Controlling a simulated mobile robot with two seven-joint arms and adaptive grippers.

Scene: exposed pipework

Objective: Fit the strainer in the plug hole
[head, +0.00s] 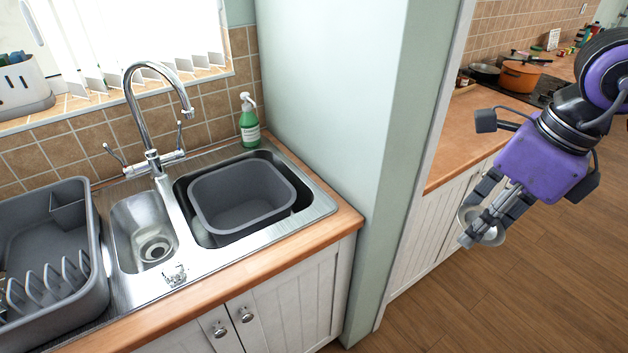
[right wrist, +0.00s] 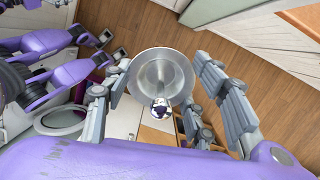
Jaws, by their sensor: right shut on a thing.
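The strainer (right wrist: 163,76), a round shallow metal dish with a wide pale rim, is between the fingers of my right gripper in the right wrist view. In the head view my right gripper (head: 486,222) is at the right, shut on the strainer, whose curved rim (head: 494,238) shows partly behind the fingers. It hangs over the floor, well right of the sink. The plug hole (head: 154,250) is at the bottom of the small steel bowl (head: 131,213) at the left, apart from the gripper. My left gripper is not in the head view.
A grey basin (head: 242,200) sits in the larger bowl. The tap (head: 150,115) arches behind the sink. A dish rack (head: 88,291) stands at left, a small shiny thing (head: 175,274) on the sink's front edge. A wall (head: 365,150) separates my right gripper from the sink.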

